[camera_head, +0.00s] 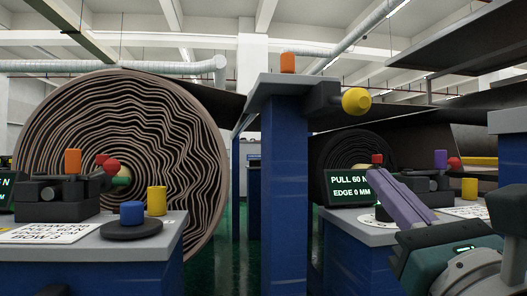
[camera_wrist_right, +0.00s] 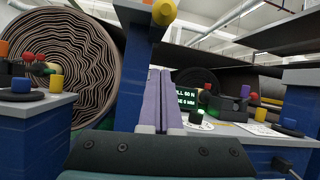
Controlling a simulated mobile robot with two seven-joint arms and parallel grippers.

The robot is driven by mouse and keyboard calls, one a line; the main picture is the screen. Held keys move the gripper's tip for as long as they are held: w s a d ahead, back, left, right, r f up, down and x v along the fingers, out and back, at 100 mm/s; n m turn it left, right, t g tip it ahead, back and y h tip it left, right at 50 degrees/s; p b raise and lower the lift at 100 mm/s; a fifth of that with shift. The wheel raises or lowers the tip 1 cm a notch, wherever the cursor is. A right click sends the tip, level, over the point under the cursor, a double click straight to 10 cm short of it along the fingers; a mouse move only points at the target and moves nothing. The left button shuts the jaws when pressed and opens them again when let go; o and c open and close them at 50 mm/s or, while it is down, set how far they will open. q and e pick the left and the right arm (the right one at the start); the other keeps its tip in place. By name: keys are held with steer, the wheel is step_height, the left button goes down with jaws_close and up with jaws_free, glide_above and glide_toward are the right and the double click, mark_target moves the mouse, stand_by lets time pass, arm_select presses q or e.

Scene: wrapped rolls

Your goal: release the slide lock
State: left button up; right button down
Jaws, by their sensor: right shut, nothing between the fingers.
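No part is labelled as a slide lock, so I cannot tell which one it is. A yellow round knob (camera_head: 356,101) sticks out of a black block (camera_head: 322,98) on the blue post (camera_head: 278,170); the knob also shows at the top of the right wrist view (camera_wrist_right: 164,12). My right gripper (camera_head: 372,176) has long purple fingers, pressed together and empty. It is below and right of the knob, in front of the right-hand bench. In the right wrist view the fingers (camera_wrist_right: 160,72) point up and forward, touching nothing visible. My left gripper is not in view.
The right bench (camera_head: 365,232) carries a green-lettered screen (camera_head: 348,187) and a black fixture with coloured pegs. The left bench (camera_head: 85,250) carries a similar fixture (camera_head: 50,193), a blue knob (camera_head: 132,211) and a yellow cylinder (camera_head: 156,200). A large wrapped roll (camera_head: 190,120) stands behind it.

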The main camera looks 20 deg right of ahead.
mark_target(345, 102)
steer(key=w+d+r+p, duration=0.1)
steer(key=w+r+p, duration=0.2)
steer(key=w+r, duration=0.2)
step_height(345, 102, up, 2)
steer(key=shift+w+d+r+p, duration=0.15)
steer(key=shift+w+r+p, duration=0.05)
steer(key=shift+w+p, duration=0.2)
stand_by(0.4)
